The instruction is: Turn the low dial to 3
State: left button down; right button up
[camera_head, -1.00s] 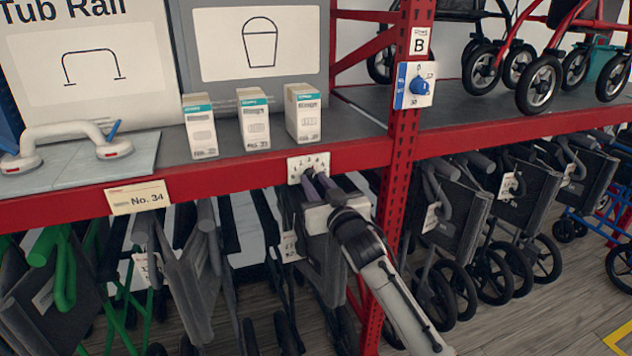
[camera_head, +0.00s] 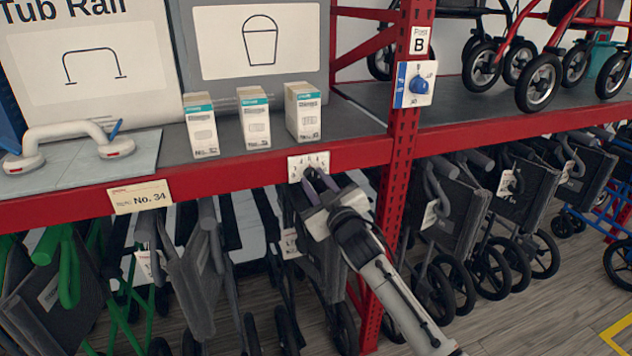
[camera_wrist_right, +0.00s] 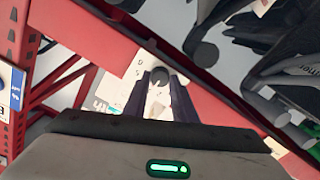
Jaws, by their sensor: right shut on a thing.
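The low dial's white numbered plate (camera_head: 297,164) is on the front of the red shelf beam, left of the post. My right gripper (camera_head: 314,179) reaches up to it from below and covers its lower middle. In the right wrist view the plate (camera_wrist_right: 113,62) lies beyond my right gripper (camera_wrist_right: 160,83), whose dark fingers stand on either side of a small dark round knob (camera_wrist_right: 159,74). The gripper is shut on this knob. The knob's pointer and most numbers are hidden or too small to read. My left gripper is not in view.
A second dial with a blue knob (camera_head: 419,85) is higher on the red post (camera_head: 404,150). Small boxes (camera_head: 254,118) and a tub rail (camera_head: 70,138) stand on the shelf above.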

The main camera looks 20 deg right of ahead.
jog(key=o, duration=1)
jog(key=shift+o, duration=0.2)
jog(key=shift+s, duration=0.1)
jog(key=s, duration=1)
jog(key=shift+d, duration=0.2)
jog(key=shift+f, duration=0.1)
jog(key=s+a+f+m+g+y, duration=0.1)
jog(key=s+f+g, duration=0.1)
jog(key=s+f, duration=0.6)
jog(key=s+a+f+m+g, duration=0.1)
jog(key=s+f+g, duration=0.3)
jog(key=f, duration=0.8)
jog(key=s+a+f+g, duration=0.1)
jog(key=s+f, duration=0.5)
jog(key=s, duration=0.5)
jog(key=s+a+f+m+g, duration=0.1)
jog(key=s+a+f+g, duration=0.1)
jog(key=s+f, duration=0.5)
jog(key=s, duration=0.3)
jog(key=shift+s+f+m+y, duration=0.15)
jog(key=shift+s+m+y, duration=0.15)
jog(key=shift+s+y, duration=0.1)
